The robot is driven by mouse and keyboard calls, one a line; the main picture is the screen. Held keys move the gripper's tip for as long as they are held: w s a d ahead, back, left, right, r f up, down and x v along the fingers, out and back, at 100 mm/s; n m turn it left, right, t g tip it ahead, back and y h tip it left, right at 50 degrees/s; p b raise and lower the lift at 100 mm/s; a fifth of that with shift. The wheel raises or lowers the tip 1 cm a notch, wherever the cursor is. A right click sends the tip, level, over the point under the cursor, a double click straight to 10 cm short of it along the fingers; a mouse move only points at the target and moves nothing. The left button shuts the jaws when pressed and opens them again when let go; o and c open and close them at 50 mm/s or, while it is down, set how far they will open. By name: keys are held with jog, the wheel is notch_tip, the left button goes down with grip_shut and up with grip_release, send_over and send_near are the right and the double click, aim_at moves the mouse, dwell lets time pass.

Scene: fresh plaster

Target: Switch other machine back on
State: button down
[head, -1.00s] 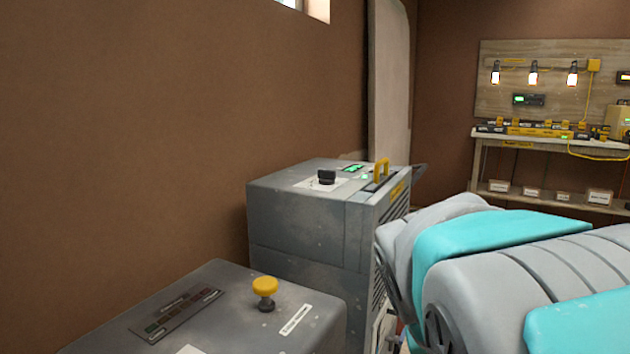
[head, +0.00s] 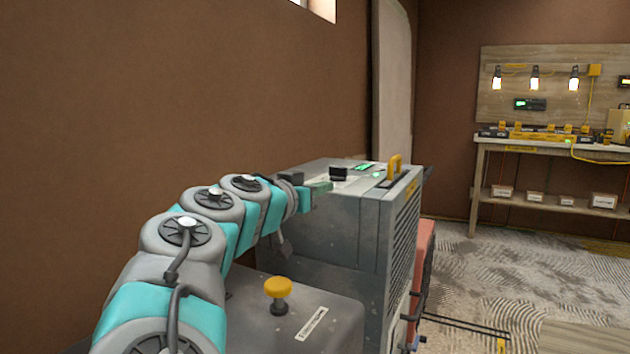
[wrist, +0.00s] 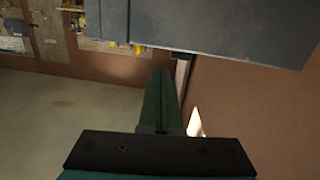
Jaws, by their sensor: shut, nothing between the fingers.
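Two grey machines stand along the brown wall. The far machine (head: 335,230) has a black knob (head: 339,173), lit green displays (head: 366,167) and a yellow handle (head: 394,167) on top. The near machine (head: 340,318) has a yellow mushroom-shaped knob (head: 278,288) and a white label strip (head: 311,324); my arm hides much of its top. My gripper (head: 326,187) is at the far machine's top, just left of the black knob. I cannot tell whether it touches. The wrist view shows its green fingers (wrist: 161,85) together and empty.
A red object (head: 425,260) stands just beyond the far machine on its right. A workbench (head: 560,150) with lit lamps (head: 534,83) on a board is at the back right. The patterned floor (head: 480,270) between has open room. In the wrist view, a grey slab (wrist: 210,25) fills the top.

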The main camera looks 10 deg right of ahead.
jog(key=w+a+t, duration=0.1)
jog(key=w+a, duration=0.1)
jog(key=a, duration=0.2)
jog(key=p, duration=0.2)
send_near(331, 172)
jog(key=x, duration=0.7)
jog(key=shift+s+d, duration=0.15)
jog(key=shift+b, duration=0.4)
jog(key=shift+w+a+r+h, duration=0.1)
jog(key=shift+w+a+h, duration=0.15)
jog(key=shift+h, duration=0.05)
jog(key=shift+w+m+g+h+b, duration=0.1)
jog(key=shift+m+g+h+b, duration=0.45)
jog(key=shift+b, duration=0.7)
